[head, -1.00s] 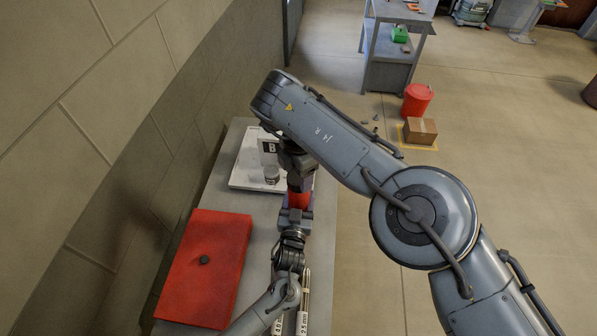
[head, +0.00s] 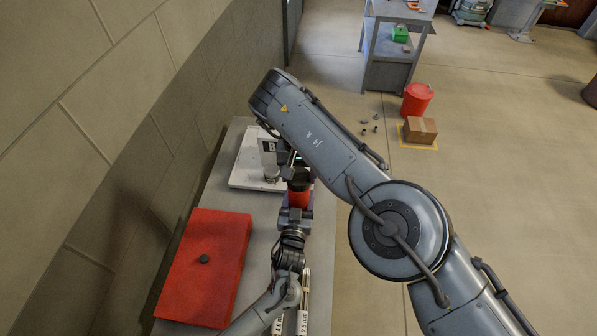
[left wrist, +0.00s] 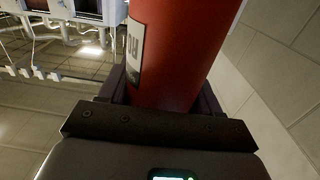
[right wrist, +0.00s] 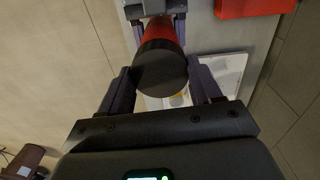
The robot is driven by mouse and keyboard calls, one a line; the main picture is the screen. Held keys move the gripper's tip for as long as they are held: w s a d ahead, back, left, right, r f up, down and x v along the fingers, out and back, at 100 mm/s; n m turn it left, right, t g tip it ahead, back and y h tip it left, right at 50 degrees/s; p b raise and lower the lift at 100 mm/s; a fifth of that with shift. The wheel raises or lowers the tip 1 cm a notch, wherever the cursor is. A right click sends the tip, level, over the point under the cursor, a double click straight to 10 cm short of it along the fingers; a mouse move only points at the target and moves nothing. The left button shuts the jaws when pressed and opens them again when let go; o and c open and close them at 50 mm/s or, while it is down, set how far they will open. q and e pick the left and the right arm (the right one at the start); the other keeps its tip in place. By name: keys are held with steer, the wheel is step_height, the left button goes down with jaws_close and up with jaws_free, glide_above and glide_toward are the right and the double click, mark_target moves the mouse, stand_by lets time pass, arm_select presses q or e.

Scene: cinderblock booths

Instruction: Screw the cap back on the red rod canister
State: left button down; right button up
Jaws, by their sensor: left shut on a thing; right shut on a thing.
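The red rod canister (head: 299,198) stands upright above the bench in the head view. My left gripper (head: 296,214) is shut on its body from the near side; the red body also fills the left wrist view (left wrist: 178,50). The black cap (right wrist: 160,68) is at the canister's top end, in line with the red body (right wrist: 160,30). My right gripper (right wrist: 163,88) is shut on the cap from above. I cannot tell how far the cap's thread is engaged. My right forearm hides part of the right gripper in the head view.
A red box-like case (head: 205,265) lies on the bench at left. A white tray (head: 248,170) with a clear jar (head: 271,174) and a "B" card is just behind the canister. Labelled pale strips (head: 304,300) lie near the front. The wall runs close along the left.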

steer(key=m, duration=0.7)
steer(key=o, duration=1)
steer(key=shift+r, duration=0.1)
steer(key=shift+r, duration=2.15)
